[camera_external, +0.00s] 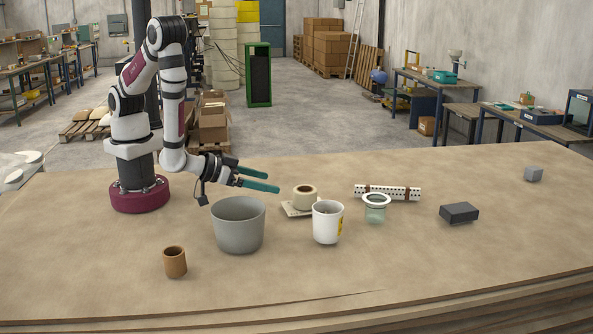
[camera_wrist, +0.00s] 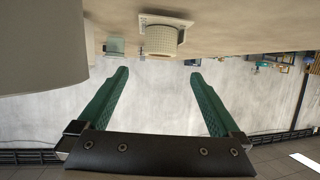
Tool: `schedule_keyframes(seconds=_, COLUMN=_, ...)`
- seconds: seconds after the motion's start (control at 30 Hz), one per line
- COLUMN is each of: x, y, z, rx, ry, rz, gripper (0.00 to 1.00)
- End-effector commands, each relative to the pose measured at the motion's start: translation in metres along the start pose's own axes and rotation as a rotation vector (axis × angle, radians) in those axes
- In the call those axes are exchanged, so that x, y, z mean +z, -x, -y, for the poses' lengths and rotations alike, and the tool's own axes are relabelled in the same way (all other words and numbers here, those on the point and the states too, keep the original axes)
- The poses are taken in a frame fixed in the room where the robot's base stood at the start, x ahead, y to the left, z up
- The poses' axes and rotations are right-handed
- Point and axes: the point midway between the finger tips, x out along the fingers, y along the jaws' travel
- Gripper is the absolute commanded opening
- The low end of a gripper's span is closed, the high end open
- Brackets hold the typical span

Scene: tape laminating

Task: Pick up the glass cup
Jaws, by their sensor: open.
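The glass cup (camera_external: 375,213) is a small, clear greenish cup with a thick white rim. It stands upright on the table, right of the white cup, in the external view. In the wrist view, which is upside down, a small pale green shape (camera_wrist: 115,47) appears to be it. My gripper (camera_external: 272,182) has two green fingers and hangs above the table, behind the grey bucket and well left of the glass cup. In the wrist view my gripper (camera_wrist: 159,73) is open, with nothing between its fingers.
The front right table is clear.

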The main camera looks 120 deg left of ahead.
Motion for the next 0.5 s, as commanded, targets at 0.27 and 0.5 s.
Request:
schedule_keyframes(seconds=0.27, x=-0.010, y=0.004, z=-0.001, rx=0.002, ry=0.003, rz=-0.002, gripper=1.00)
schedule_keyframes(seconds=0.5, x=-0.084, y=0.032, z=-0.002, rx=0.010, ry=0.012, rz=-0.005, gripper=1.00)
